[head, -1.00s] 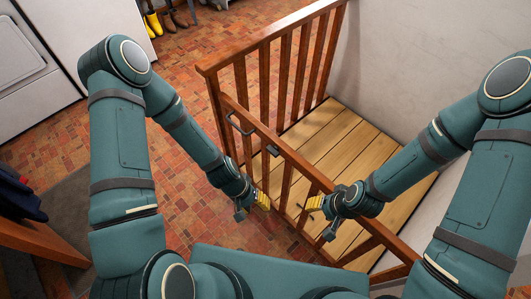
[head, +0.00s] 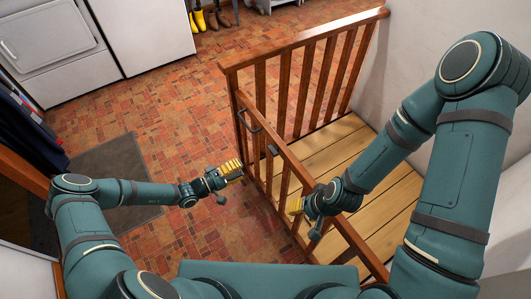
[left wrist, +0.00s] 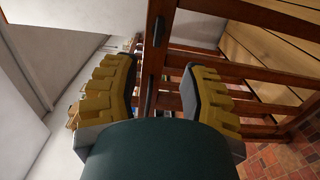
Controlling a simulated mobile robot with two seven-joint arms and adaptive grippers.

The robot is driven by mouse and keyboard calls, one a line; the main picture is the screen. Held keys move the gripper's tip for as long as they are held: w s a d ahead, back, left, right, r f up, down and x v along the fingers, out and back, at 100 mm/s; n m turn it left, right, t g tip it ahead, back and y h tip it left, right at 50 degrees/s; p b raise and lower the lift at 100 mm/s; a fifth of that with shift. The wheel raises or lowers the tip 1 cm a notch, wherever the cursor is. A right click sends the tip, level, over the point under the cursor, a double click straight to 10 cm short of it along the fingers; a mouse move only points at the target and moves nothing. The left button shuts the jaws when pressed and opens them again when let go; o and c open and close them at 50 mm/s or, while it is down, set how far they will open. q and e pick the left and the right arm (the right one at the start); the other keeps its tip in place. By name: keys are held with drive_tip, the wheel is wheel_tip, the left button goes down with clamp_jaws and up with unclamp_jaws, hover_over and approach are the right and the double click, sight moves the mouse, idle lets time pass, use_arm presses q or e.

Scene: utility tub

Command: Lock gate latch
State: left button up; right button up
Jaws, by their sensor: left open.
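The wooden gate (head: 318,198) runs from the tall post (head: 233,98) toward me, with its far end close against the post. A dark U-shaped metal piece (head: 250,119) sits near the gate's far end. A smaller dark fitting (head: 272,150) is on the top rail; I cannot tell which is the latch or its state. In the left wrist view dark metal (left wrist: 150,95) shows beyond and between the fingers. My left gripper (head: 232,168) is open and empty, left of the gate, below the metal pieces. My right gripper (head: 296,205) is beside the gate rail; its jaw opening is unclear.
A slatted railing (head: 305,85) encloses a plank landing (head: 375,165) by the wall at right. The brick floor (head: 165,120) left of the gate is clear. A grey mat (head: 105,165) lies at left. White appliances (head: 150,35) and yellow boots (head: 198,20) stand at the back.

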sight(273, 150)
use_arm(q)
drive_tip(key=b+x, duration=0.2)
drive_tip(key=x, duration=1.1)
drive_tip(key=shift+w+d, duration=0.1)
drive_tip(key=shift+w, duration=0.3)
clamp_jaws()
